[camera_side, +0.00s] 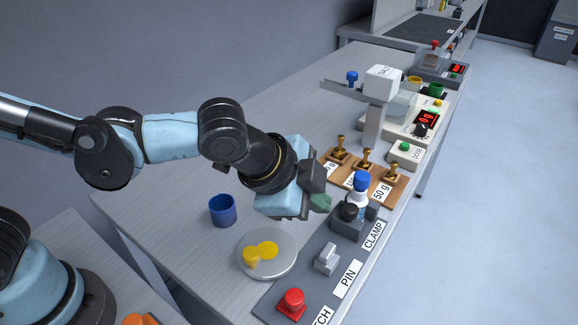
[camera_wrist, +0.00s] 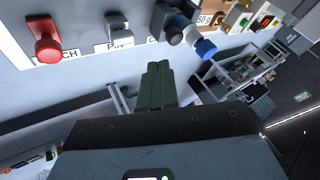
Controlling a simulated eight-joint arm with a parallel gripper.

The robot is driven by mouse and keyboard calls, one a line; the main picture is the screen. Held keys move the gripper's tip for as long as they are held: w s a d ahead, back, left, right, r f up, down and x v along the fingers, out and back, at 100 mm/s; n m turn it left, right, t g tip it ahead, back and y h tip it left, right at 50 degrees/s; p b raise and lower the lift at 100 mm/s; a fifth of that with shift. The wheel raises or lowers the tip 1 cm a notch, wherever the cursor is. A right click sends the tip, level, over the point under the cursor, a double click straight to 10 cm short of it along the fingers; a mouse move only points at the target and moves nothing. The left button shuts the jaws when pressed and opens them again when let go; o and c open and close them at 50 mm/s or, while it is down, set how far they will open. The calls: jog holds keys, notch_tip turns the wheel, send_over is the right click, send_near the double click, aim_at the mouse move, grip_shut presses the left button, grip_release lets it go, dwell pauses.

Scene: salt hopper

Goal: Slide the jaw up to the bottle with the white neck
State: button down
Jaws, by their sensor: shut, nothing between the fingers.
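The bottle with the white neck (camera_side: 359,198) stands upright at the CLAMP station and has a blue cap (camera_side: 362,181). In the wrist view its blue cap (camera_wrist: 205,48) shows beyond my fingers. The clamp (camera_side: 346,226) is a dark grey block with a round black knob (camera_side: 349,211) in front of the bottle; the knob also shows in the wrist view (camera_wrist: 174,35). I cannot tell whether the jaw touches the bottle. My gripper (camera_side: 320,203) has green fingers, shut and empty, left of the clamp and apart from it. The fingers (camera_wrist: 157,68) are together in the wrist view.
On the same panel are a grey PIN handle (camera_side: 326,259) and a red knob (camera_side: 292,302). A plate (camera_side: 283,240) with yellow pieces and a blue cup (camera_side: 222,210) stand left. Brass weights on a wooden board (camera_side: 345,178) and the hopper (camera_side: 383,83) stand behind.

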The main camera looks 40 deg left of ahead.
send_near(353, 227)
jog(key=shift+x, duration=2.15)
